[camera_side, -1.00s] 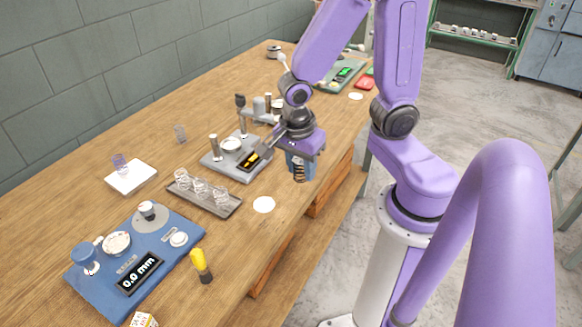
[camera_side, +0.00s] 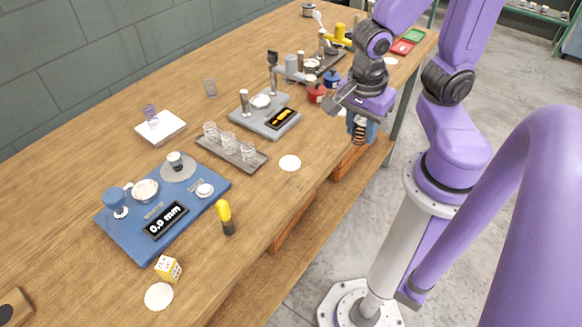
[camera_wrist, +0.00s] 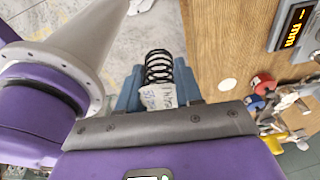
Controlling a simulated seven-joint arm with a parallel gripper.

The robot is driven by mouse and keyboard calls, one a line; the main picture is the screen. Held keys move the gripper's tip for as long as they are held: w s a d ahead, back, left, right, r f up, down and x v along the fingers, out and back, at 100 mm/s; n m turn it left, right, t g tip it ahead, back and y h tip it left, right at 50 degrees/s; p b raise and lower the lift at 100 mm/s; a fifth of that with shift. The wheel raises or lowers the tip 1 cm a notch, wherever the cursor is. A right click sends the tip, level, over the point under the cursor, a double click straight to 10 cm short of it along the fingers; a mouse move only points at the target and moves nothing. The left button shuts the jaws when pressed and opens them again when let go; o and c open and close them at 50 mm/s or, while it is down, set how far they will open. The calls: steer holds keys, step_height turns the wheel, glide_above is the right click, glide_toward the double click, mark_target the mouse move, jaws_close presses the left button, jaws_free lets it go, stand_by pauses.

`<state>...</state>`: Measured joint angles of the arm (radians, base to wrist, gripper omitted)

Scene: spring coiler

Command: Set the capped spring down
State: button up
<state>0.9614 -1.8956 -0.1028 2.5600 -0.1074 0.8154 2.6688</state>
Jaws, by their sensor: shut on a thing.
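My gripper (camera_side: 360,126) is shut on the capped spring, a dark coil (camera_side: 359,134) that hangs below the blue fingers. In the wrist view the black coil (camera_wrist: 158,66) stands out between the blue fingers (camera_wrist: 158,92). A pale, crumpled-looking piece with small lettering (camera_wrist: 158,97) sits at its near end; I cannot tell if it is the cap. The spring appears just off the bench's front edge, with floor behind it. Flat white discs lie on the wooden bench, one near the front edge (camera_side: 290,163) and one at the near end (camera_side: 159,296).
A grey station with an orange display (camera_side: 281,119), a tray of pale springs (camera_side: 232,151) and a blue station reading 0.0 mm (camera_side: 165,220) stand on the bench. A yellow-handled tool (camera_side: 225,216) stands near the front edge. Red (camera_side: 316,94) and blue pots are behind my gripper.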

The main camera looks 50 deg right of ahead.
steer(key=shift+w+a+n, duration=0.3)
steer(key=shift+a+n, duration=0.1)
steer(key=shift+a, duration=0.2)
steer(key=w+a+n, duration=0.1)
steer(key=a+n, duration=0.4)
steer(key=a, duration=0.4)
glide_above(261, 197)
steer(key=shift+t, duration=0.4)
steer(key=f, duration=0.9)
steer(key=shift+s+a, duration=0.1)
steer(key=shift+s, duration=0.2)
steer(key=shift+w+a+f, duration=0.1)
steer(key=shift+w+f, duration=0.15)
steer(key=shift+f, duration=1.65)
steer(key=o, duration=1)
steer(key=shift+f, duration=0.1)
